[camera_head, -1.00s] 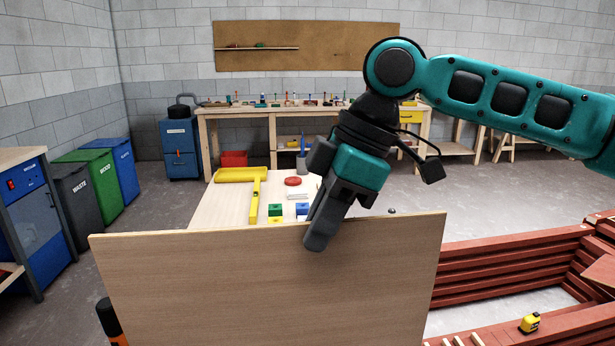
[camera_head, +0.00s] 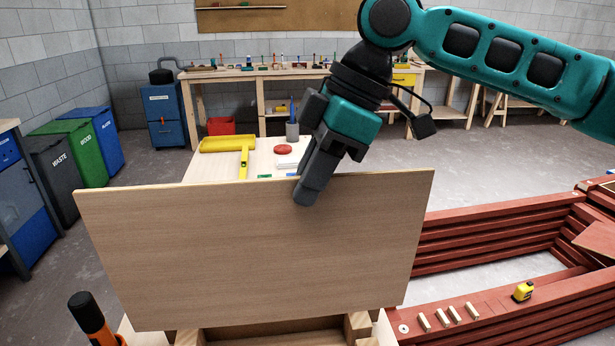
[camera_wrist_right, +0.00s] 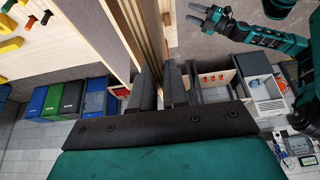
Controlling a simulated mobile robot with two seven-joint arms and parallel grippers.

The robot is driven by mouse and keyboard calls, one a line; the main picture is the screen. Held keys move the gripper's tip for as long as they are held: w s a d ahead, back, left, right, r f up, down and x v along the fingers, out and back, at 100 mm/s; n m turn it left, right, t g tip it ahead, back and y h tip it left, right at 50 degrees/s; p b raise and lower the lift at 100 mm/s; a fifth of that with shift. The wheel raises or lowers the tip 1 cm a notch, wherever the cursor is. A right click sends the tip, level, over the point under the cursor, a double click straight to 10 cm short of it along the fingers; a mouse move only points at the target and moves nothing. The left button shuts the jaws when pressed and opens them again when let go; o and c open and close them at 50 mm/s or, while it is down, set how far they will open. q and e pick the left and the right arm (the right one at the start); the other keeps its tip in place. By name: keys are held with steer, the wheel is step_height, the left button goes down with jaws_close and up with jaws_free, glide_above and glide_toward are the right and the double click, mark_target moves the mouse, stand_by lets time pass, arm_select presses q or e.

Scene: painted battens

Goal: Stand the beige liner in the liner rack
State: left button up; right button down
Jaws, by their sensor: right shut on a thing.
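The beige liner (camera_head: 250,250) is a wide, thin wood-grain panel, held upright and a little tilted in the head view. My right gripper (camera_head: 308,190) is shut on its top edge near the middle. In the right wrist view the fingers (camera_wrist_right: 172,85) are close around the panel's edge. The liner rack seems to be the wooden frame (camera_head: 275,336) with blocks below the liner's lower edge. The liner hides part of it, and I cannot tell whether the edge is in a slot. My left gripper (camera_wrist_right: 203,15) shows in the right wrist view with its fingers apart, empty.
A light table behind the liner holds a yellow T-shaped tool (camera_head: 228,146), a red disc (camera_head: 283,149) and a grey cup (camera_head: 292,131). An orange-black handle (camera_head: 90,318) stands at the lower left. Red battens (camera_head: 490,240) and a yellow tape measure (camera_head: 523,291) are at right.

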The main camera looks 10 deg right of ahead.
steer(key=b, duration=0.1)
glide_toward(267, 261)
steer(key=shift+w+d+f, duration=0.15)
steer(key=shift+d+f, duration=0.25)
steer(key=shift+f, duration=0.2)
steer(key=shift+w+d+f, duration=0.1)
steer(key=shift+d+f, duration=0.3)
steer(key=shift+f, duration=0.25)
steer(key=shift+p, duration=0.55)
step_height(267, 261, down, 9)
steer(key=shift+b, duration=0.45)
stand_by(4.2)
steer(key=c, duration=1.1)
jaws_free()
steer(key=shift+f, duration=0.1)
steer(key=shift+o, duration=0.2)
steer(key=shift+d, duration=0.1)
